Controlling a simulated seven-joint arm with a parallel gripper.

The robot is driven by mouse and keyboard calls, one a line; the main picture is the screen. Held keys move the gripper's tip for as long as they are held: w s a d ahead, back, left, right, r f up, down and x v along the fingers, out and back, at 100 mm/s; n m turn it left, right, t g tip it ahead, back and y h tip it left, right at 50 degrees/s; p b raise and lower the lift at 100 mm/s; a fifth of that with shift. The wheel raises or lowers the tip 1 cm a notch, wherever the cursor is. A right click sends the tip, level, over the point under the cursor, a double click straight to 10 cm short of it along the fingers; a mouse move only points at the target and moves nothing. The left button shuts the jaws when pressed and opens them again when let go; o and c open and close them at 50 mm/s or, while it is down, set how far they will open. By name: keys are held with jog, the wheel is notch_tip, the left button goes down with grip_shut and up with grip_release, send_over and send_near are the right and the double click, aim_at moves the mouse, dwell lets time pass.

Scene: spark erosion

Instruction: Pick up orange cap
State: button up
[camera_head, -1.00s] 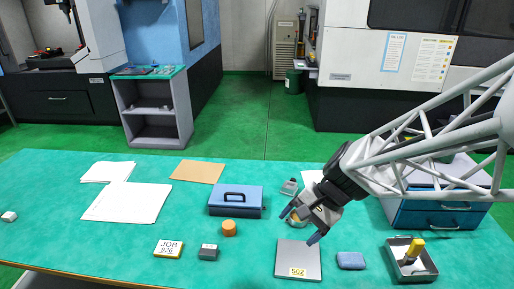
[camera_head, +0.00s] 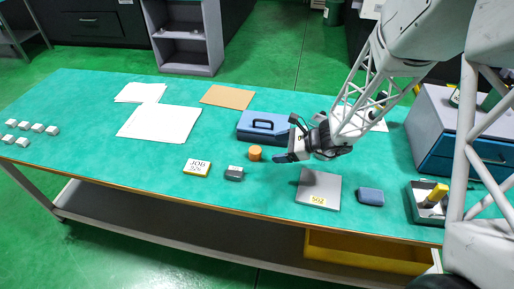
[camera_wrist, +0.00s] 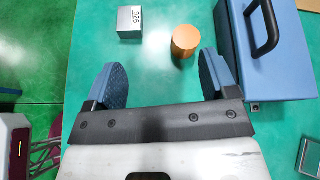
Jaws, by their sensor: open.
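The orange cap (camera_head: 255,153) stands upright on the green table, just in front of the blue box with the black handle. In the wrist view the orange cap (camera_wrist: 186,40) lies beyond my right fingertip, a little right of the middle of the jaws. My gripper (camera_head: 286,139) is open and empty, just right of the cap in the head view. In the wrist view my gripper (camera_wrist: 162,78) shows two blue finger pads spread wide, with bare table between them. The cap is not between the pads.
The blue box (camera_head: 262,126) stands close to the cap, and in the wrist view the blue box (camera_wrist: 262,55) is right of my fingers.

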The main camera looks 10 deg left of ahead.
aim_at(255, 150)
jog(key=w+f+m, duration=0.1)
jog(key=f, duration=0.1)
jog(key=w+a+f+m+t, duration=0.1)
jog(key=f, duration=0.1)
jog(key=w+a+f+m, duration=0.1)
jog(key=f, duration=0.1)
jog(key=shift+w+f+t+y, duration=0.2)
jog(key=shift+t+y, duration=0.1)
jog(key=shift+y, duration=0.1)
jog(key=shift+x, duration=1.3)
jog(key=shift+x, duration=2.6)
jog(key=shift+w+r, duration=0.1)
jog(key=shift+r, duration=0.05)
jog(key=shift+c, duration=0.4)
jog(key=c, duration=0.9)
jog(key=shift+r, duration=0.15)
